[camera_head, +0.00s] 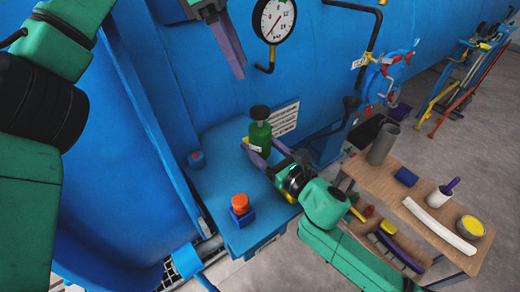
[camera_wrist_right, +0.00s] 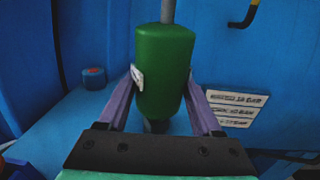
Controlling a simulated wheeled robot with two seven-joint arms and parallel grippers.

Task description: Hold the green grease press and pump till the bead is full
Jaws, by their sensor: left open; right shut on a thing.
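The green grease press (camera_head: 260,136) stands upright on the blue shelf (camera_head: 222,160), with a black knob (camera_head: 260,112) on top. My right gripper (camera_head: 263,150) is shut around its body. In the right wrist view the green body (camera_wrist_right: 165,70) sits between the purple fingers (camera_wrist_right: 164,95), with a grey rod rising from its top and a small white tag on its left side. The knob is out of that view. My left gripper (camera_head: 232,62) is open and empty, above and left of the press, partly cut off by the top edge. I cannot make out a grease bead.
An orange knob on a blue block (camera_head: 241,206) and a small blue cap (camera_head: 196,159) are on the shelf. A pressure gauge (camera_head: 274,20) is on the blue vessel wall behind. A wooden table (camera_head: 430,195) with a grey cylinder, cups and tools stands right.

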